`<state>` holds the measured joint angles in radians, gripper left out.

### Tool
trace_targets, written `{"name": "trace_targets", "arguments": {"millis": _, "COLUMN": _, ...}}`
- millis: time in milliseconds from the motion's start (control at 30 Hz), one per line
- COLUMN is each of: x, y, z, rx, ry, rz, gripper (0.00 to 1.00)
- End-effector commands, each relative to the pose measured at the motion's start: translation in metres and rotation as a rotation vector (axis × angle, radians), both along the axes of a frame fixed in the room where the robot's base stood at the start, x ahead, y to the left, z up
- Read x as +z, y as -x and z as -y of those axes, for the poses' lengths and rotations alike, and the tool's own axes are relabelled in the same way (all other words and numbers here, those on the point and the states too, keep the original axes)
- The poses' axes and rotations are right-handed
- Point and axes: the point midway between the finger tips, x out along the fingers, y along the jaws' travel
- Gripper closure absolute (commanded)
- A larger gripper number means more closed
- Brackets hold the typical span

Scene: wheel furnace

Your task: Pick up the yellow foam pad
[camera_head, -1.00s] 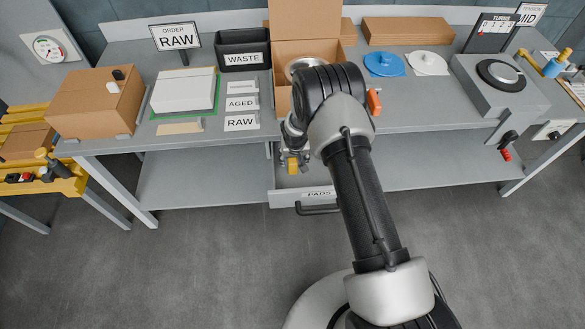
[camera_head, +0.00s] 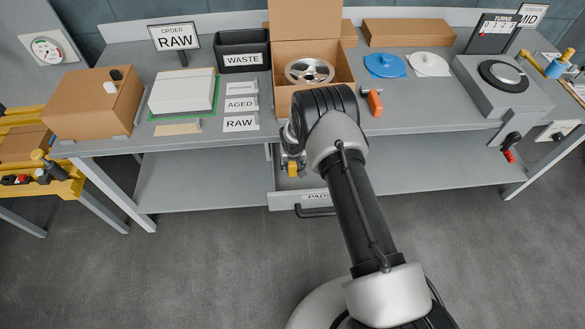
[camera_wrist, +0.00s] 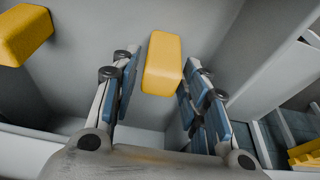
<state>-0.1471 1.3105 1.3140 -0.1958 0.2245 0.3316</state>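A yellow foam pad (camera_wrist: 162,62) shows in the middle of the wrist view, inside a grey drawer. My gripper (camera_wrist: 160,80) is open, with its blue-padded fingers on either side of the pad's near end. A gap shows on the left of the pad; its right edge is close to the right finger, and I cannot tell if they touch. A second yellow pad (camera_wrist: 24,33) lies apart at the upper left. In the head view the drawer labelled PADS (camera_head: 287,203) is pulled out under the bench, and my arm hides much of it.
The grey bench (camera_head: 205,140) overhangs the drawer. On it stand an open cardboard box (camera_head: 310,102) with a metal wheel (camera_head: 309,71), a black WASTE bin (camera_head: 243,52) and an orange-handled tool (camera_head: 375,102). Drawer walls rise close around my gripper.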

Motion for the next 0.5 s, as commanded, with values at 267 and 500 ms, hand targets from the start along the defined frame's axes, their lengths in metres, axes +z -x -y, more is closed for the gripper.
{"name": "trace_targets", "arguments": {"millis": 267, "x": 0.0001, "y": 0.0000, "z": 0.0000, "rx": 0.000, "ry": 0.000, "rz": 0.000, "gripper": 0.80}}
{"name": "trace_targets", "arguments": {"millis": 500, "x": 0.0002, "y": 0.0000, "z": 0.0000, "rx": 0.000, "ry": 0.000, "rz": 0.000, "gripper": 0.83}}
